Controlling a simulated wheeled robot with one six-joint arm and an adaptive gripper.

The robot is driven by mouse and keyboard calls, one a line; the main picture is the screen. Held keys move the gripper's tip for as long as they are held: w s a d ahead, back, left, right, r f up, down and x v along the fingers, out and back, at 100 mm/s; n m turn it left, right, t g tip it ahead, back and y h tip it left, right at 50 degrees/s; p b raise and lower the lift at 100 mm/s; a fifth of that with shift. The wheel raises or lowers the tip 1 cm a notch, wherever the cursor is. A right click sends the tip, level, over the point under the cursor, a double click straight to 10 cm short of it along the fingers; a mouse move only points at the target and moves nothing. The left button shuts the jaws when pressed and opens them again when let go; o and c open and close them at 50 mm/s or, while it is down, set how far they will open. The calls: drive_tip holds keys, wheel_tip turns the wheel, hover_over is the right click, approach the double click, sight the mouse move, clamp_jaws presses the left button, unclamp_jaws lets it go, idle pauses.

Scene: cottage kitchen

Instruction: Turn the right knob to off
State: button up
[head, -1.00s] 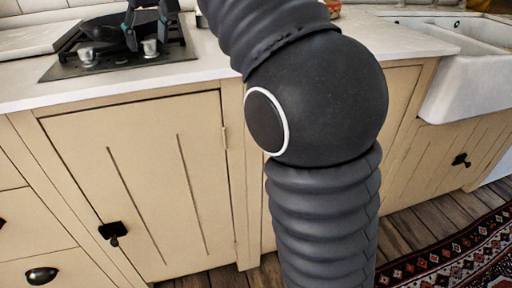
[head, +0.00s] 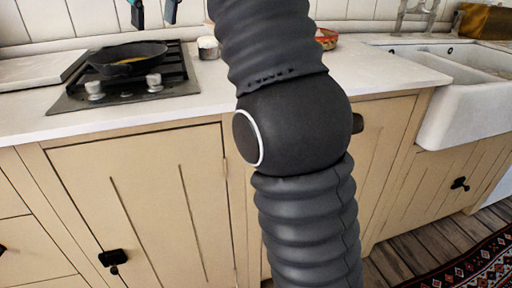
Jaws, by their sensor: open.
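The right knob (head: 154,82) is a small pale metal knob on the front right of the black hob (head: 172,88). The left knob (head: 94,90) stands to its left. Both are small in view, and I cannot tell which way either is turned. A black frying pan (head: 122,62) with something yellowish in it sits on the hob behind the knobs. My gripper (head: 154,14) shows only by its fingertips at the top edge. They are apart with nothing between them, above the hob's back edge in the picture and clear of the right knob.
A white jar (head: 208,47) stands right of the hob. A patterned bowl (head: 326,39) is partly hidden behind my arm. A white sink (head: 465,100) with a tap (head: 416,14) is at the right. The white counter (head: 385,72) is clear between arm and sink.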

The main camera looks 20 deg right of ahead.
drive_tip(key=s+d+f+m, duration=0.2)
drive_tip(key=s+d+f, duration=0.2)
drive_tip(key=s+f, duration=0.2)
drive_tip(key=s+d+f+m+t+h, duration=0.1)
drive_tip(key=s+d+f, duration=0.3)
drive_tip(key=f, duration=0.7)
drive_tip(key=s+d+f+m+h, duration=0.1)
drive_tip(key=s+d+f+m, duration=0.2)
drive_tip(key=s+f, duration=0.5)
drive_tip(key=shift+s+d+f+t+b, duration=0.3)
drive_tip(key=shift+s+d+f+t, duration=0.1)
drive_tip(key=shift+d+f, duration=0.3)
drive_tip(key=shift+r, duration=0.1)
idle(0.4)
drive_tip(key=s+d+f, duration=0.1)
drive_tip(key=s+f, duration=0.4)
drive_tip(key=f, duration=0.4)
drive_tip(key=shift+s+d+f+m, duration=0.35)
drive_tip(key=shift+f+m, duration=0.05)
